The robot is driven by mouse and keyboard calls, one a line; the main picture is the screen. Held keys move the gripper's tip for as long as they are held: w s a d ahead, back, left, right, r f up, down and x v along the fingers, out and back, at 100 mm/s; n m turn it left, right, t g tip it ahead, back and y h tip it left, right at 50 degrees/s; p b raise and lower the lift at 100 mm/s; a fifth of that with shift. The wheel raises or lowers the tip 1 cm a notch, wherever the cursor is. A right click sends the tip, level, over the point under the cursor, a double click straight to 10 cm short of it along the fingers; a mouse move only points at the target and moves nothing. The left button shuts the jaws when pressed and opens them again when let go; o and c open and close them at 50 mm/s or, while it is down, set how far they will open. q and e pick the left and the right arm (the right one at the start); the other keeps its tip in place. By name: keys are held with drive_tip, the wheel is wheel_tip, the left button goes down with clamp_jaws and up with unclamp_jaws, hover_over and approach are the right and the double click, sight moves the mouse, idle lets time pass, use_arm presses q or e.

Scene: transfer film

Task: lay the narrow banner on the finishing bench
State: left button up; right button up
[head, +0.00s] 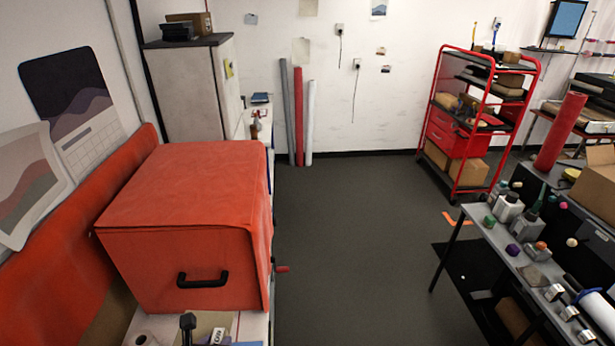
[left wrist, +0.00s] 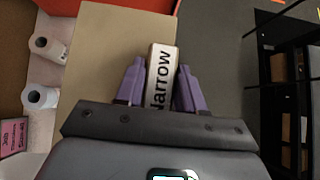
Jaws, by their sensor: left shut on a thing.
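My left gripper (left wrist: 160,69) has purple fingers and is shut on a pale block-like piece, the narrow banner (left wrist: 161,83), whose label reads "NARROW". The label runs lengthwise between the fingers. The banner's lettered end also shows at the bottom edge of the head view (head: 217,336), in front of the red press. A tan board (left wrist: 110,45) lies below and beside the banner in the left wrist view; contact cannot be told. My right gripper is in neither view. No bench is marked as the finishing bench.
A large red box-shaped press (head: 185,195) with a black handle stands on the left counter. White rolls (left wrist: 40,97) lie left of the board. A grey bench (head: 500,238) with bottles is at right. Dark floor (head: 350,230) lies open between them. A red cart (head: 465,150) stands behind.

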use_arm(q)
drive_tip(key=shift+s+a+r+p, duration=0.15)
drive_tip(key=shift+a+r+p, duration=0.1)
drive_tip(key=shift+r, duration=0.35)
drive_tip(key=shift+s+a+r+p, duration=0.15)
drive_tip(key=shift+r+p, duration=0.1)
drive_tip(key=shift+r, duration=0.3)
drive_tip(key=shift+w+a+r, duration=0.2)
drive_tip(key=shift+w+r, duration=0.4)
drive_tip(key=shift+r, duration=0.25)
drive_tip(key=shift+w+a+r+m, duration=0.2)
drive_tip(key=shift+w+r+m, duration=0.2)
drive_tip(key=shift+r, duration=0.15)
drive_tip(key=shift+h, duration=0.3)
drive_tip(key=shift+s+f, duration=0.1)
drive_tip(key=shift+s+f, duration=0.5)
drive_tip(key=shift+f, duration=0.25)
drive_tip(key=shift+s+d+f, duration=0.2)
drive_tip(key=shift+s+f, duration=0.15)
drive_tip(key=shift+f, duration=0.25)
drive_tip(key=shift+s+d+f+n, duration=0.15)
drive_tip(key=shift+d+n, duration=0.1)
drive_tip(key=shift+n, duration=0.15)
drive_tip(key=shift+f+y, duration=0.1)
drive_tip(key=shift+y, duration=0.3)
